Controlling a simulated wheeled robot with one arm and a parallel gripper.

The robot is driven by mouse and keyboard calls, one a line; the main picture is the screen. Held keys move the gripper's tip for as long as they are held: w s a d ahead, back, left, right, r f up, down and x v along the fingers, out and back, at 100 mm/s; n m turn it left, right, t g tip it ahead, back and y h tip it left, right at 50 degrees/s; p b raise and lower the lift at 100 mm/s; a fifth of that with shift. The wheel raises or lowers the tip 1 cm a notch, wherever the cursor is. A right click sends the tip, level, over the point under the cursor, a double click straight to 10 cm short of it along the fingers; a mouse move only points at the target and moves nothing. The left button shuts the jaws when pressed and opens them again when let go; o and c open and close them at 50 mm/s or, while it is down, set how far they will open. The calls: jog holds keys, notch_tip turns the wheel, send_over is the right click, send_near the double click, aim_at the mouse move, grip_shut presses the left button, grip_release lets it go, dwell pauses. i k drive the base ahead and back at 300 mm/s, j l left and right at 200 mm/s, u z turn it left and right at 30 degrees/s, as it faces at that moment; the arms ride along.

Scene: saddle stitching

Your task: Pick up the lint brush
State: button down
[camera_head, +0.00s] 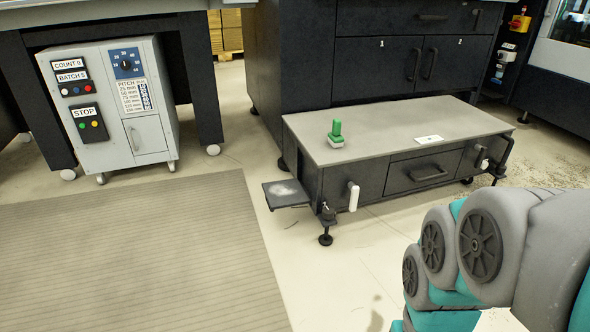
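What looks like the lint brush (336,132) stands on the grey top of a low cabinet (385,126). It has an upright green handle and a pale base, and sits left of the middle of that top, near its front edge. Nothing touches it. My arm shows at the lower right, in front of the cabinet and well apart from the brush. My gripper is outside the picture, so its state does not show.
A small white card (429,139) lies on the cabinet top. A side shelf (286,193) juts out at the cabinet's left. A grey control box (112,105) stands at the upper left. A ribbed mat (140,262) covers the floor at left; the floor in front is clear.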

aim_at(334, 138)
jog(key=i+l+u, duration=0.35)
jog(key=i+l, duration=0.25)
jog(key=i+l+u, duration=0.35)
jog(key=i+l, duration=0.3)
jog(key=l, duration=0.15)
